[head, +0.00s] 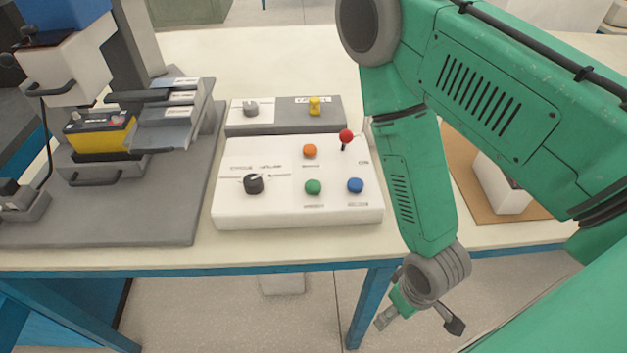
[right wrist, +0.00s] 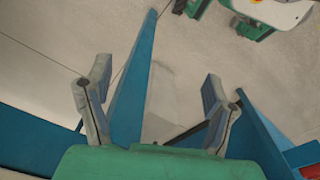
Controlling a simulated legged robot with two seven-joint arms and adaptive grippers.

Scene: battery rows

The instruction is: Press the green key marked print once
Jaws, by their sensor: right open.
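The green key (head: 313,187) is a round button on the white control panel (head: 235,211) in the head view. A small label lies below it, too small to read. An orange button (head: 310,151) sits behind it and a blue button (head: 355,185) to its right. My right gripper (head: 421,322) hangs in front of the table's front edge, below the tabletop and right of the panel. It is apart from the panel. In the right wrist view its two fingers (right wrist: 157,108) are spread wide with nothing between them. My left gripper is not in view.
The panel also has a black knob (head: 254,184) and a red-topped lever (head: 346,137). A grey box (head: 284,126) with a knob and yellow switch stands behind. A machine with a yellow battery (head: 100,132) stands left. A white object (head: 500,185) sits on a brown board, right.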

